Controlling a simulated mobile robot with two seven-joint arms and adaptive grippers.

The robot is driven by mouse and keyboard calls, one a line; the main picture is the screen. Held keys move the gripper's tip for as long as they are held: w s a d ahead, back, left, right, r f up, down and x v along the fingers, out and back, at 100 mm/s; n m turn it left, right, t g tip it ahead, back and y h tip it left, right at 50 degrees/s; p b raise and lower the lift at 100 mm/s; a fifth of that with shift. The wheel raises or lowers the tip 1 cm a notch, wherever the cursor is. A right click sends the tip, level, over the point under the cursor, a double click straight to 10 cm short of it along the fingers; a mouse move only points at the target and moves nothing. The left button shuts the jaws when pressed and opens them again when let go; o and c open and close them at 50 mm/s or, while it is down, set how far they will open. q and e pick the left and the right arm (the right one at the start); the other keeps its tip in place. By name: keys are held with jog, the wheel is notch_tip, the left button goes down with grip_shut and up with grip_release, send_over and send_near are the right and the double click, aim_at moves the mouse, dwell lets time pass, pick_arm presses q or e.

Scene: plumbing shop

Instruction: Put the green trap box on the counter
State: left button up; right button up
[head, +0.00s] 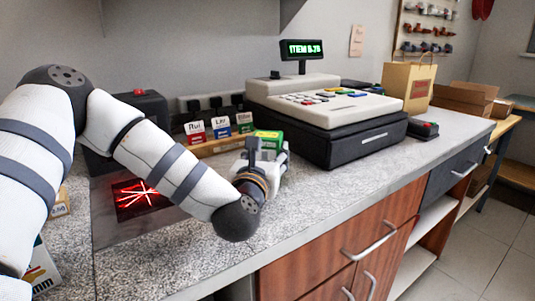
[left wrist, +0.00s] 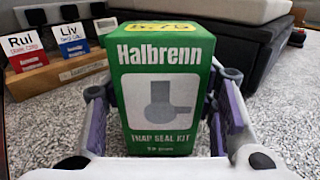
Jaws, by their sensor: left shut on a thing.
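The green trap box (left wrist: 160,100) reads "Halbrenn" and "Trap Seal Kit", with a yellow label on top. It fills the middle of the left wrist view, upright between the two fingers. In the head view the green box (head: 268,137) shows only in part behind my left gripper (head: 266,158), which is shut on it. The counter (head: 215,250) is a speckled grey top under the gripper. I cannot tell whether the box's bottom touches it. My right gripper is not in view.
The cash register (head: 330,105) stands just right of the box, its display (head: 301,49) lit green. A wooden rack with name cards (head: 195,131) is behind. A scanner with red lines (head: 138,197) lies left, under my arm. The counter's front strip is clear. A paper bag (head: 407,85) stands farther right.

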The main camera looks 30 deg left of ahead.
aim_at(265, 159)
pick_arm(q)
jog(key=shift+w+f, duration=0.1)
jog(key=shift+f, duration=0.05)
jog(key=o, duration=1.4)
jog(key=shift+a, duration=0.1)
jog(key=shift+o, duration=0.2)
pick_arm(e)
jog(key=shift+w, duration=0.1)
pick_arm(q)
jog(key=shift+r, duration=0.3)
jog(key=v, duration=0.8)
jog(key=shift+f, duration=0.1)
jog(key=p+v, duration=0.2)
jog(key=v, duration=0.1)
jog(key=shift+s+r, duration=0.25)
jog(key=shift+r, duration=0.15)
jog(key=shift+s+d+f, duration=0.15)
jog(key=shift+s+d, duration=0.05)
jog(key=shift+f, duration=0.25)
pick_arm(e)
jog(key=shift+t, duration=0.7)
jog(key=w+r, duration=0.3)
